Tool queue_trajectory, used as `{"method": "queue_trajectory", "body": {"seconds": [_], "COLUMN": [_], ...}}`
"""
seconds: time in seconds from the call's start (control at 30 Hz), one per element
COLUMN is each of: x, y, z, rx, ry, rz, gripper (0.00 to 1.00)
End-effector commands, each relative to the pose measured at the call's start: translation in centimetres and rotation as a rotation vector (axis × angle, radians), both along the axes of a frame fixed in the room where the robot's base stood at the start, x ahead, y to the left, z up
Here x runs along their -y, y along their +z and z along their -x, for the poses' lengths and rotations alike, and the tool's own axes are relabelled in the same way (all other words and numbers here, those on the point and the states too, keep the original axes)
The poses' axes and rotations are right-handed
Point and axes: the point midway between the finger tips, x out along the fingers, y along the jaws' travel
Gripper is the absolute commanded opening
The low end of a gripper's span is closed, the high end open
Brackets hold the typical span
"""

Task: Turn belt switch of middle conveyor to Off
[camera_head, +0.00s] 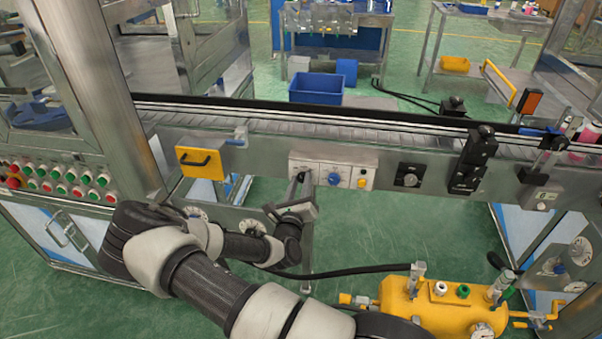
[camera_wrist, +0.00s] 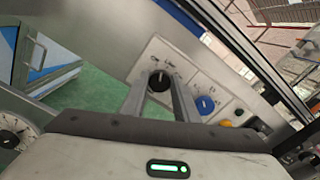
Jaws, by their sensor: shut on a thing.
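The middle conveyor (camera_head: 390,138) runs across the head view, with a pale control panel (camera_head: 347,168) on its front side. The belt switch is a small black knob (camera_wrist: 159,80) at the left end of this panel (camera_wrist: 183,68) in the wrist view. My gripper (camera_wrist: 160,90) is shut on the knob, one finger on each side of it. In the head view my gripper (camera_head: 300,182) reaches up to the panel's left end and largely hides the knob. The small lettering around the knob and its exact setting are not readable.
A blue knob (camera_head: 334,178) and a yellow button (camera_head: 362,183) sit right of the switch. A yellow handled plate (camera_head: 200,163) is on the left. A yellow tank (camera_head: 445,305) stands below right, with a black hose (camera_head: 350,271) nearby.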

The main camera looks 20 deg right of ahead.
Motion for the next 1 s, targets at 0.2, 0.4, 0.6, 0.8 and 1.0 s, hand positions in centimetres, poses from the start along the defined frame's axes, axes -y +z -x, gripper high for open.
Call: {"method": "queue_trajectory", "body": {"seconds": [0.2, 0.4, 0.6, 0.8, 1.0], "x": [-0.01, -0.06, -0.08, -0.09, -0.09], "y": [0.25, 0.06, -0.07, -0.15, -0.18], "z": [0.03, -0.01, 0.00, -0.03, -0.02], "rx": [-0.101, -0.169, -0.211, -0.228, -0.231], "ry": [0.001, 0.000, 0.000, 0.000, 0.000], "rz": [0.147, 0.249, 0.311, 0.337, 0.342], "gripper": [0.05, 0.05, 0.05, 0.05, 0.05]}}
